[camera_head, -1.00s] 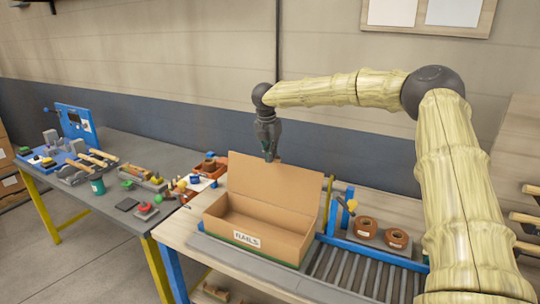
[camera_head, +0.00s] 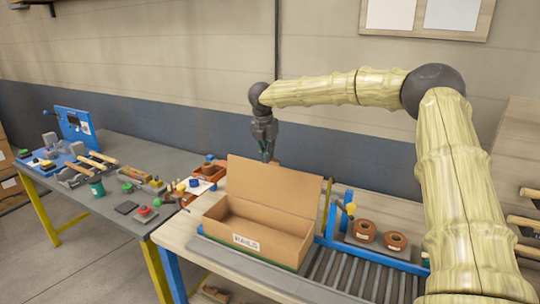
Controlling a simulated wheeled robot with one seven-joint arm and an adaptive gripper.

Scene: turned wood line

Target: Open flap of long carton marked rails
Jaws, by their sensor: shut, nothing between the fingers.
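A long brown cardboard carton (camera_head: 255,243) with a white label reading RAILS stands on the right-hand bench, on the left end of a roller conveyor. Its flap (camera_head: 273,192) is raised along the far side and leans back a little, so the carton is open at the top. The part of the inside that shows looks empty. My gripper (camera_head: 266,158) is shut and empty, pointing down at the flap's upper edge. Its tips are at or just behind that edge; I cannot tell whether they touch it.
Right of the carton are blue conveyor rails with rollers (camera_head: 345,272) and a grey tray with two brown rings (camera_head: 364,229). Left, a grey bench (camera_head: 120,215) holds a blue fixture (camera_head: 75,124), tools and small parts. A wall stands behind.

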